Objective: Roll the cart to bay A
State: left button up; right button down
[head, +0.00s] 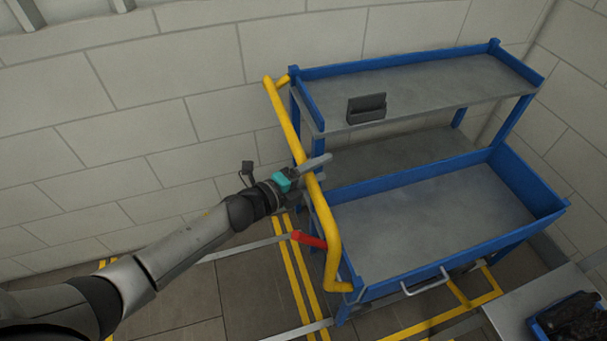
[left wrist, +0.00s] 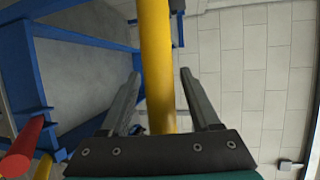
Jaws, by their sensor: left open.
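The cart has a blue frame with grey shelves; its upper shelf (head: 430,88) and lower tray (head: 430,215) look empty apart from a small dark grey holder (head: 367,110) at the upper shelf's edge. Its yellow push handle (head: 285,118) runs down the left end. My left gripper (head: 322,168) is open at the handle. In the left wrist view the handle (left wrist: 156,50) passes between the two spread fingers, with gaps on both sides. A red lever (head: 309,239) sticks out below the handle. No bay label is readable. My right gripper is out of view.
Yellow floor lines (head: 293,265) run beside and under the cart. Pale block walls (head: 160,90) stand behind and to the right. A grey surface with a blue bin (head: 545,322) of dark items is at the lower right. Open floor (head: 190,300) lies left of the cart.

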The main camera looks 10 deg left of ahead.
pick_arm(q)
jog(key=v, duration=1.5)
jog(key=shift+r, duration=0.1)
jog(key=s+a+f+n+g+y+b, duration=0.1)
jog(key=s+a+f+n+y+b, duration=0.3)
jog(key=f, duration=0.7)
jog(key=s+a+f+n+g+y, duration=0.2)
jog(key=f+n, duration=0.4)
jog(key=f, duration=0.5)
jog(key=s+a+f+n+g+y+b, duration=0.1)
jog(key=s+a+f+n+y+b, duration=0.3)
jog(key=f, duration=0.6)
jog(key=s+d+f+n+g+b, duration=0.1)
jog(key=s+d+f+n+g, duration=0.3)
jog(key=s+f, duration=0.5)
jog(key=s+d+f+n+g+b, duration=0.1)
jog(key=s+d+f+n+g, duration=0.3)
jog(key=s+f, duration=0.5)
jog(key=s+n, duration=0.1)
jog(key=s, duration=0.4)
jog(key=shift+s+d+f+n+h+b, duration=0.2)
jog(key=shift+s+n+h+b, duration=0.1)
jog(key=shift+s, duration=0.1)
